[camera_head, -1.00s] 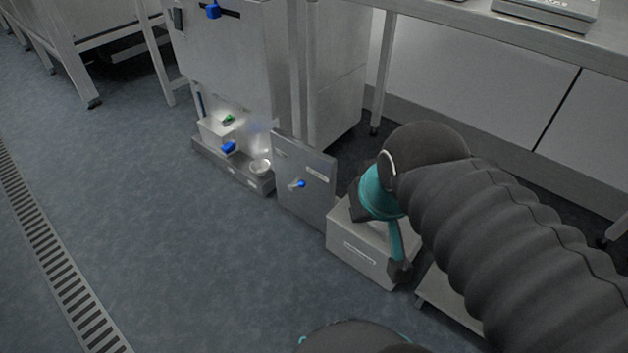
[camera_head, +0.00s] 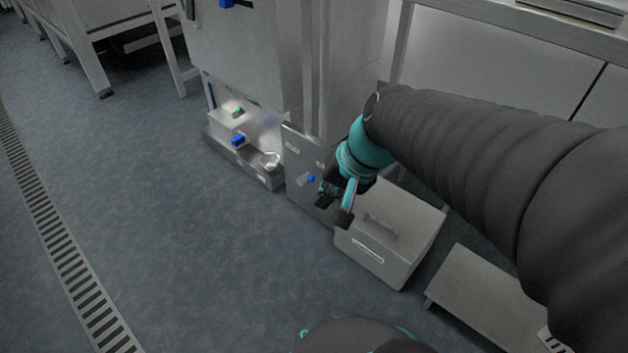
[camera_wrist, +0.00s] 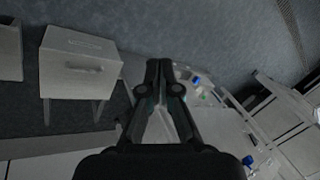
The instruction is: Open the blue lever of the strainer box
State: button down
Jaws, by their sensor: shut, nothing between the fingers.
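A blue lever (camera_head: 238,139) sits on the front of a low steel strainer box (camera_head: 228,122) at the foot of the machine. A green part (camera_head: 238,110) is on top of that box. In the wrist view this blue lever (camera_wrist: 196,80) lies to the right of my fingers. My gripper (camera_head: 333,208) is shut and empty, in front of the open door panel and beside the lidded box, well to the right of the blue lever. Its fingertips (camera_wrist: 163,68) are together in the wrist view. I cannot tell the lever's exact angle.
An upright steel door panel (camera_head: 294,165) with another blue knob (camera_head: 310,178) stands between my gripper and the strainer box. A steel box with a handle (camera_head: 405,250) and a low stand (camera_head: 470,285) are on the right. The floor (camera_head: 180,240) in front is clear.

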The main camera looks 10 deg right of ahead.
jog(key=w+a+f+m+y+b, duration=0.1)
jog(key=w+a+f+m+y, duration=0.15)
jog(key=w+f+m, duration=0.55)
jog(key=m+t+b, duration=0.4)
jog(key=m+t, duration=0.2)
jog(key=m, duration=1.1)
send_near(309, 178)
jog(key=shift+y, duration=0.45)
jog(key=d+f, duration=0.1)
jog(key=f, duration=0.1)
jog(key=s+d+f, duration=0.1)
jog(key=f, duration=0.1)
jog(key=s+d+f, duration=0.1)
jog(key=f, duration=0.2)
jog(key=shift+s+d, duration=0.15)
jog(key=shift+s, duration=0.1)
jog(key=x, duration=1)
jog(key=shift+w+r, duration=0.2)
jog(key=shift+r, duration=0.8)
jog(key=shift+w+r, duration=0.2)
jog(key=shift+r, duration=0.75)
